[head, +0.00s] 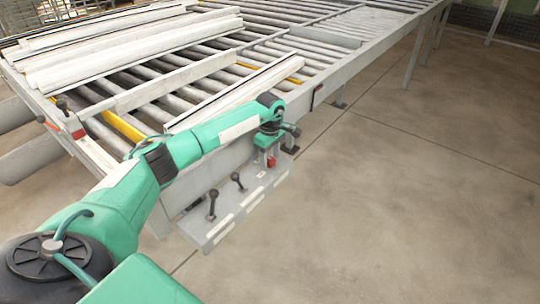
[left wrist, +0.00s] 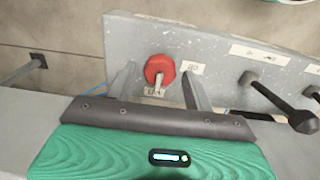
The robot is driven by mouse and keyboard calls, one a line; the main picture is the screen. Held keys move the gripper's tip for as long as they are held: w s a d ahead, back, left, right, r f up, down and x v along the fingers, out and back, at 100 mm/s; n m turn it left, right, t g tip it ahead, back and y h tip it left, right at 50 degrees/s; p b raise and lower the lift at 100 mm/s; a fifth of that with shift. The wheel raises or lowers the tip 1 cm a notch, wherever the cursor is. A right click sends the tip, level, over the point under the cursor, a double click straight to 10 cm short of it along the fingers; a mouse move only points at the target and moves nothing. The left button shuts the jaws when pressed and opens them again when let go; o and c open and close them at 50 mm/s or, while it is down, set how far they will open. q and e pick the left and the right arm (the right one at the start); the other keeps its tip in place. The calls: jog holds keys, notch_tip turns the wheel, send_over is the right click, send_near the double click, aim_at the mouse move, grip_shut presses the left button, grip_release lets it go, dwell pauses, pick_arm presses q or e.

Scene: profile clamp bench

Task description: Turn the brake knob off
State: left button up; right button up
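The red brake knob (left wrist: 160,67) sits on the grey panel (left wrist: 135,35) in the left wrist view, with a pale bar pointing down from its middle. It also shows in the head view (head: 271,162), just below my left gripper (head: 268,150). In the left wrist view my left gripper (left wrist: 157,80) is open, with one finger on each side of the knob and visible gaps between. I cannot tell how far the fingertips are from the panel. My right gripper is not in view.
Black ball-ended levers (head: 212,204) (head: 238,181) stand on the panel beside the knob, with white labels nearby. A roller table (head: 205,55) carrying long pale profiles (head: 125,45) lies behind. The concrete floor (head: 400,200) to the right is clear.

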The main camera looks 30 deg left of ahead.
pick_arm(q)
jog(key=c, duration=0.8)
jog(key=shift+n, duration=0.3)
jog(key=n+b, duration=0.1)
jog(key=n, duration=0.2)
jog(key=shift+f+b, duration=0.1)
jog(key=shift+b, duration=0.25)
jog(key=n+b, duration=0.1)
jog(key=n, duration=0.2)
jog(key=shift+n, duration=0.3)
jog(key=n, duration=0.5)
jog(key=shift+b, duration=0.3)
jog(key=n, duration=0.5)
jog(key=shift+n, duration=0.5)
